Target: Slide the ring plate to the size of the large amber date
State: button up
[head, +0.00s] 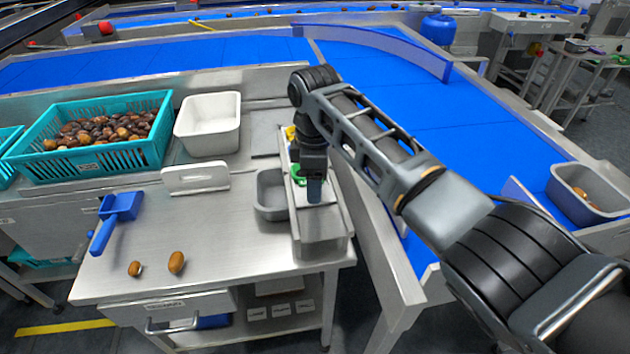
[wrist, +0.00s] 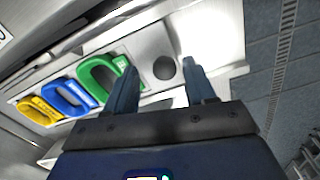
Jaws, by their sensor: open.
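The ring plate, as far as I can tell, is the pale strip (wrist: 152,47) in the wrist view. It carries a yellow (wrist: 38,110), a blue (wrist: 66,97) and a green (wrist: 100,75) ring-like piece in a row, with a dark round spot (wrist: 164,68) beyond the green one. My gripper (wrist: 160,90) is open, its fingers pointing at the strip on either side of that spot. I cannot tell whether they touch it. In the head view my gripper (head: 314,190) hides part of the strip. The large amber date (head: 176,262) lies on the steel table beside a smaller brown date (head: 134,268).
A grey tray (head: 268,211) stands left of my gripper. A blue scoop (head: 117,208), a white stand (head: 195,179), a white tub (head: 208,101) and a teal crate (head: 37,170) of dates are farther left. The blue conveyor (head: 420,130) runs behind and right. The table's front middle is clear.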

jog(key=shift+r+b, duration=0.35)
jog(key=shift+r, duration=3.55)
